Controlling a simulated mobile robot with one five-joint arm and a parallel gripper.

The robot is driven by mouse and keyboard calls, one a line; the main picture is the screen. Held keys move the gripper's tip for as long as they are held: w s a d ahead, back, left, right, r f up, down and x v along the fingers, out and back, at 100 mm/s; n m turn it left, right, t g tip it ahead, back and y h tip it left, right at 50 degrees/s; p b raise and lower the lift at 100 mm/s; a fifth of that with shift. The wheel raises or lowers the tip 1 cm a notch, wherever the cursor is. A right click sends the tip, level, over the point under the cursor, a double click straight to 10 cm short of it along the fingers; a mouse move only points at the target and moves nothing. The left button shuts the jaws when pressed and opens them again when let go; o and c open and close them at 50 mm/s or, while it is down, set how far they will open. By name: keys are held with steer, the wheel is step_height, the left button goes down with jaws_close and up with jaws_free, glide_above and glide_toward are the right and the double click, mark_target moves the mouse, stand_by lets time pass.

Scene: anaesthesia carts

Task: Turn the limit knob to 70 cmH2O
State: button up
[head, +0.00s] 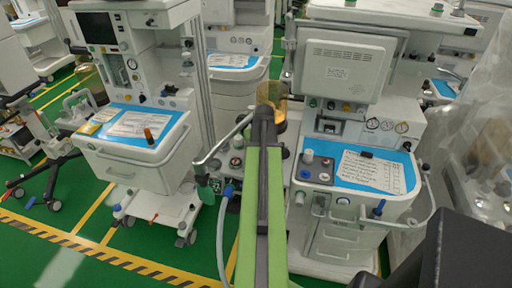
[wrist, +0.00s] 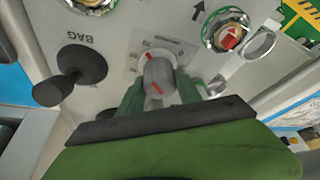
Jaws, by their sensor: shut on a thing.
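The limit knob (wrist: 158,72) is a grey cylinder with red marks, in the middle of the wrist view. It stands on a pale dial plate (wrist: 138,58) with small printed numbers, too blurred to read surely. My gripper (wrist: 159,90) has its two dark green fingers on either side of the knob and is shut on it. One red mark on the knob points up and to the left, and another shows lower on its side. In the head view my arm hides the knob and the gripper.
A black BAG lever (wrist: 78,75) sticks out left of the knob. A round gauge-like fitting with a red centre (wrist: 228,38) and a metal ring (wrist: 261,43) are to the right. In the head view, carts stand on both sides, with a blue-topped tray (head: 400,185) at right.

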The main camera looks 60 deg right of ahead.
steer(key=shift+m, duration=0.6)
steer(key=shift+m+h, duration=0.3)
steer(key=o, duration=1.4)
steer(key=shift+c, duration=0.2)
steer(key=p+v, duration=1.6)
steer(key=v, duration=0.1)
steer(key=shift+w+r, duration=0.25)
steer(key=shift+r, duration=0.1)
